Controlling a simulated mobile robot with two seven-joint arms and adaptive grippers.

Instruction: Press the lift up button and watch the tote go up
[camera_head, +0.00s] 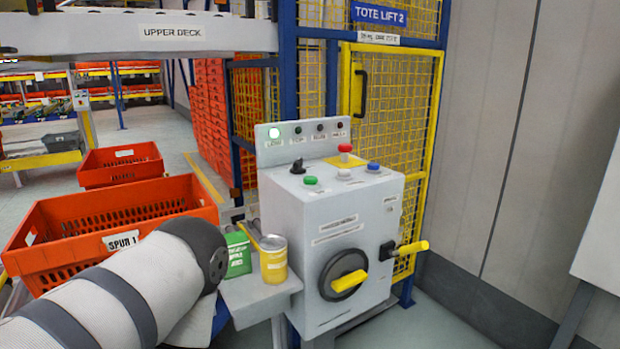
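A grey control box (330,215) stands right of centre. Its sloped top carries a green button (310,180), a blue button (373,166), a red button on a yellow plate (345,152) and a black selector (297,165). Their labels are too small to read, so I cannot tell which is lift up. My arm crosses the lower left and partly hides the near tote. Neither gripper shows.
A green box (237,255) and a yellow can (273,259) stand on a small shelf left of the box. A yellow lever (412,248) sticks out at right. Behind are the yellow mesh cage (395,100) of TOTE LIFT 2 and stacked orange totes (208,110).

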